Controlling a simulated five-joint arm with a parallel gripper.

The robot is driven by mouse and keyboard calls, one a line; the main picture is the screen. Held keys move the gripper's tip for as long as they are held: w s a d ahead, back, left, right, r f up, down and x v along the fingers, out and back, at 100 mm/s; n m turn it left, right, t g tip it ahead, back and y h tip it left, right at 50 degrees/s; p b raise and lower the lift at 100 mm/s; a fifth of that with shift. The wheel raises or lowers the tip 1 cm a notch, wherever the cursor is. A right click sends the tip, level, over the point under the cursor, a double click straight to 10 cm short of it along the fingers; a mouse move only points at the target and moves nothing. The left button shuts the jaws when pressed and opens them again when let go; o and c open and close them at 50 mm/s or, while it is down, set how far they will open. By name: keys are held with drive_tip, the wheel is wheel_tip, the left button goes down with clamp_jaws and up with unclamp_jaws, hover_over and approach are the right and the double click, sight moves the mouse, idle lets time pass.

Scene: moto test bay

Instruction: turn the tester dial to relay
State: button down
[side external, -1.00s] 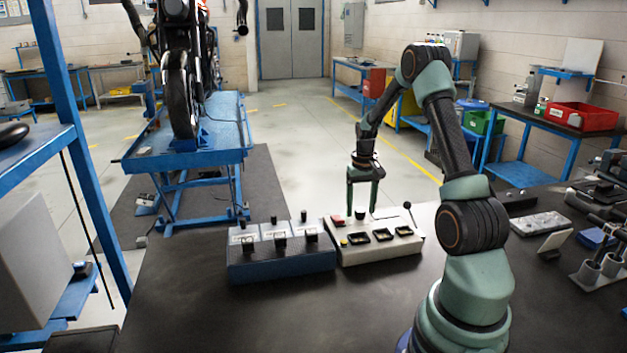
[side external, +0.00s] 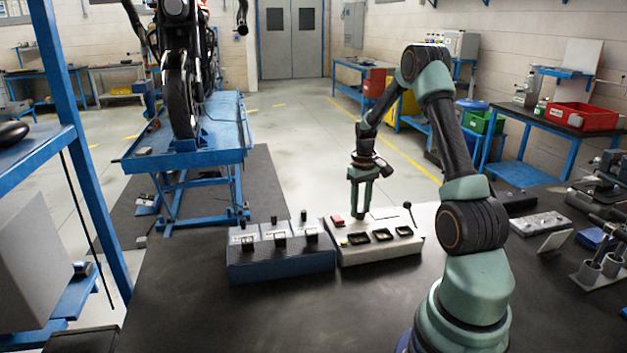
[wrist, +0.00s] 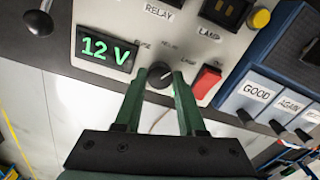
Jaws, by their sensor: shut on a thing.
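The white tester (side external: 400,247) stands on the dark bench. In the wrist view the tester panel (wrist: 195,45) shows a black round dial (wrist: 158,70) with small labels FUSE, RELAY and LAMP around it. A pale mark shows on the dial's right side; I cannot surely tell which label it points at. My gripper (wrist: 164,77) is shut on the dial, a green finger on each side.
A display (wrist: 106,48) reads 12 V, left of the dial. A red switch (wrist: 206,81) is close on the right. A black-knobbed lever (side external: 409,212) rises at the tester's right end. A blue sorting box (side external: 282,266) with labelled bins stands directly left. The front bench is clear.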

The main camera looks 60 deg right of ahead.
sight(360, 209)
drive_tip(key=n, duration=0.6)
drive_tip(key=shift+r+n, duration=0.1)
drive_tip(key=shift+n, duration=0.2)
idle(0.4)
drive_tip(key=c, duration=0.5)
unclamp_jaws()
wheel_tip(360, 209, up, 12)
drive_tip(key=shift+w, duration=0.1)
